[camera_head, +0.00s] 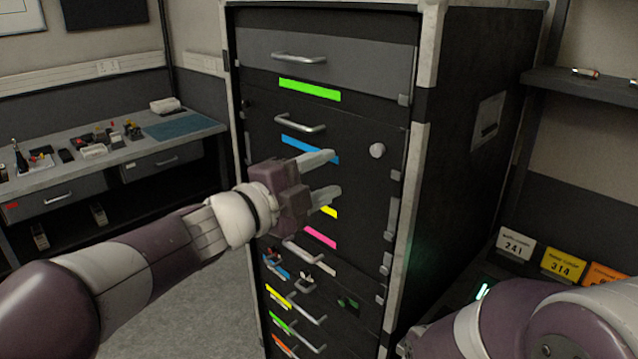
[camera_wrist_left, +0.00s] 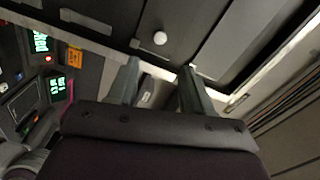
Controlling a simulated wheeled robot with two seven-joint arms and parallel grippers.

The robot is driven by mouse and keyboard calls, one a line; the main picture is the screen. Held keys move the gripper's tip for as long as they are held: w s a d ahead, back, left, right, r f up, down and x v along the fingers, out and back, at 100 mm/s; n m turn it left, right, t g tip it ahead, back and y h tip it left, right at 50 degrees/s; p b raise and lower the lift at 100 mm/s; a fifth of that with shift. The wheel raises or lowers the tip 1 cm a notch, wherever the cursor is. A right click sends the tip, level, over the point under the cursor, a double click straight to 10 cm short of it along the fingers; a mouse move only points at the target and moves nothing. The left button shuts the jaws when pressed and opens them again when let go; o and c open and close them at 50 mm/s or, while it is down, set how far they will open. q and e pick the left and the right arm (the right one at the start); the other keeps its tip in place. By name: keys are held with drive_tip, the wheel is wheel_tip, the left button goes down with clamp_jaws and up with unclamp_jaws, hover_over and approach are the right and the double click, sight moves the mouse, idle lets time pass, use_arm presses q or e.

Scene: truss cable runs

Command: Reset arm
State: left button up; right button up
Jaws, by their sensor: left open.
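My left arm comes in from the left in the head view, and my left gripper (camera_head: 330,175) is stretched out in front of the black drawer cabinet (camera_head: 345,190). Its two pale fingers are apart with nothing between them. The gripper covers part of the middle drawers. In the left wrist view the two fingers (camera_wrist_left: 160,90) also stand apart and empty, with the cabinet's dark front and a round white knob (camera_wrist_left: 160,38) beyond them. Part of my right arm (camera_head: 540,320) shows at the lower right of the head view; its gripper is out of the frame.
The cabinet's drawers have metal handles (camera_head: 300,123) and coloured strips (camera_head: 310,89). A workbench (camera_head: 100,165) with small tools and a blue mat (camera_head: 180,127) stands at the left. Number signs (camera_head: 516,245) sit on a dark surface at the right. Grey floor (camera_head: 185,285) is open between bench and cabinet.

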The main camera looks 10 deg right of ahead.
use_arm(q)
drive_tip(key=shift+s+a, duration=0.15)
drive_tip(key=shift+a, duration=0.1)
drive_tip(key=w+a+f+n+t+y, duration=0.2)
drive_tip(key=w+a+f+n+y, duration=0.1)
drive_tip(key=a+f+n+y, duration=0.5)
drive_tip(key=s+a+f+n+g+y+p, duration=0.1)
drive_tip(key=s+a+f+n+g+y, duration=0.15)
drive_tip(key=a+f+n, duration=0.35)
drive_tip(key=s+a+f+n+g+y+p, duration=0.1)
drive_tip(key=s+a+f+n+g+y, duration=0.15)
drive_tip(key=f, duration=0.45)
drive_tip(key=s+a+f+n+g+p, duration=0.1)
drive_tip(key=s+a+f+n+g, duration=0.2)
drive_tip(key=s, duration=0.5)
drive_tip(key=s+a+f+n+g+y+p, duration=0.1)
drive_tip(key=s+a+f+n+g, duration=0.2)
drive_tip(key=s+a+f+n, duration=0.2)
drive_tip(key=s+n, duration=0.1)
drive_tip(key=s, duration=0.2)
drive_tip(key=shift+s+f+g, duration=0.4)
